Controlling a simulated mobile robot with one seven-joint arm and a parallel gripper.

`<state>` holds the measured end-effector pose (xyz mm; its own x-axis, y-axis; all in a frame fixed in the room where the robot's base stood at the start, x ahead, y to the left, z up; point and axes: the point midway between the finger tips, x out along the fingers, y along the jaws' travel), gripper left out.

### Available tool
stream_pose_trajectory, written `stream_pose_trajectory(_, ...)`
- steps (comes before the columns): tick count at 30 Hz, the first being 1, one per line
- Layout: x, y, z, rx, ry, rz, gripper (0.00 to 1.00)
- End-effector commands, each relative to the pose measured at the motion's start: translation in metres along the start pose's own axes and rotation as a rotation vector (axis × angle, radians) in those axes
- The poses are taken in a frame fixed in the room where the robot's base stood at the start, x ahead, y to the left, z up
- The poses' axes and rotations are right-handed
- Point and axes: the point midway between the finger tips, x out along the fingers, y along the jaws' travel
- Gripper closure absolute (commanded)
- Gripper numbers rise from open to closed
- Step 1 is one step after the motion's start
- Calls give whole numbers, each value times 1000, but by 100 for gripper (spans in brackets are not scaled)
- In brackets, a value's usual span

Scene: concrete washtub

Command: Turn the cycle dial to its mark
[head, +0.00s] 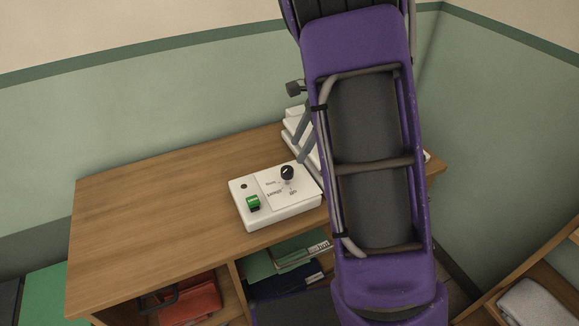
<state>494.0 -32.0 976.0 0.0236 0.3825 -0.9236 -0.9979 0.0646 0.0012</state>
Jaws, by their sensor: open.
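The white control box (285,212) sits on the wooden desk, near its front edge. The cycle dial (287,172) is a small black knob on the box's pale label plate, with a light pointer line. Small printed words surround it, too small to read surely, so I cannot tell which mark it points to. My purple arm crosses the right of the view. My gripper (306,138) shows as two grey fingers beside the arm, behind and to the right of the dial, open and apart from it. The rest of the gripper is hidden by the arm.
White stacked items (290,132) stand behind the gripper. Shelves below the desk hold a red bag (192,298) and folders (275,262). The desk's left half (150,215) is clear. Walls close in behind.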

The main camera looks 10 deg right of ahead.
Motion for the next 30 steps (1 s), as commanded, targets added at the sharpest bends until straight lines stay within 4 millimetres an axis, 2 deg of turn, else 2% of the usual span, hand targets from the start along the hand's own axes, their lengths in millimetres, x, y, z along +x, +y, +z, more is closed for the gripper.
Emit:
stream_pose_trajectory(1,14,1,0,0,0,4,28)
stream_pose_trajectory(3,28,0,-1,1,1,3,28)
stream_pose_trajectory(10,63,0,0,1,0,1,28)
stream_pose_trajectory(15,73,0,0,0,1,-1,28)
stream_pose_trajectory(23,74,0,0,0,0,-2,28)
stream_pose_trajectory(25,74,0,0,0,0,-2,36)
stream_pose_trajectory(30,74,0,0,0,0,-2,66)
